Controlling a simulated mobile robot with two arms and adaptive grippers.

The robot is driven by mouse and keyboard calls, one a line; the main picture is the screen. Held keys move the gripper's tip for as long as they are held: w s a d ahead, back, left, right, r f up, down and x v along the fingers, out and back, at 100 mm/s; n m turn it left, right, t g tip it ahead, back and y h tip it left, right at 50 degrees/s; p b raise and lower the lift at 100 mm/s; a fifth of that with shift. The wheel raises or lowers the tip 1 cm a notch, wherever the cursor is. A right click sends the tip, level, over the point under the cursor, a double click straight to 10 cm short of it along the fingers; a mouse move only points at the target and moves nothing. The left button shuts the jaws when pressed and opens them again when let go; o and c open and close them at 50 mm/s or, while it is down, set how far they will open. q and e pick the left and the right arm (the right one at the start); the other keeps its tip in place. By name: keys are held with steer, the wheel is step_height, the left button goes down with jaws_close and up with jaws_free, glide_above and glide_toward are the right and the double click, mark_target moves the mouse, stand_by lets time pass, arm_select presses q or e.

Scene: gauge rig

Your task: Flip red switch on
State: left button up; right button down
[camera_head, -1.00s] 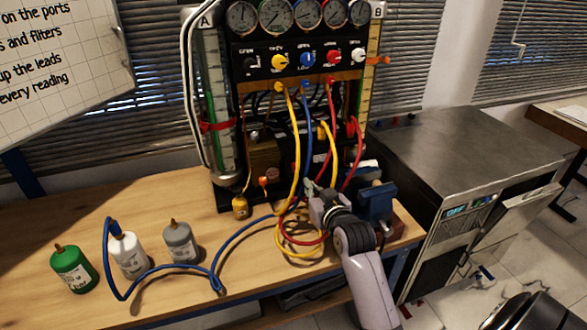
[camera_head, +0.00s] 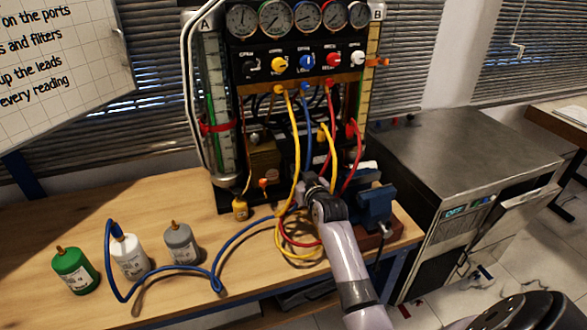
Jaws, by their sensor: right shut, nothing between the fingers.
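The gauge rig stands at the back of the wooden bench, with a row of round gauges (camera_head: 305,17) above coloured knobs, including a red knob (camera_head: 333,60). A small orange-red piece (camera_head: 263,183) shows low on the rig's front, and I cannot tell if it is the red switch. My right gripper (camera_head: 309,179) is shut and empty, low before the rig among the hoses. It is right of the orange-red piece and apart from it in the picture. Its fingertips are small and partly lost against the dark rig. My left gripper is not in view.
Yellow hoses (camera_head: 295,140), a red hose (camera_head: 357,155) and a blue hose (camera_head: 240,238) hang or loop around my right gripper. A blue vise (camera_head: 377,205) stands to its right. Green (camera_head: 75,270), white (camera_head: 130,257) and grey (camera_head: 181,243) bottles stand left on the bench.

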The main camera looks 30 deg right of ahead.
steer(key=shift+x, duration=1.65)
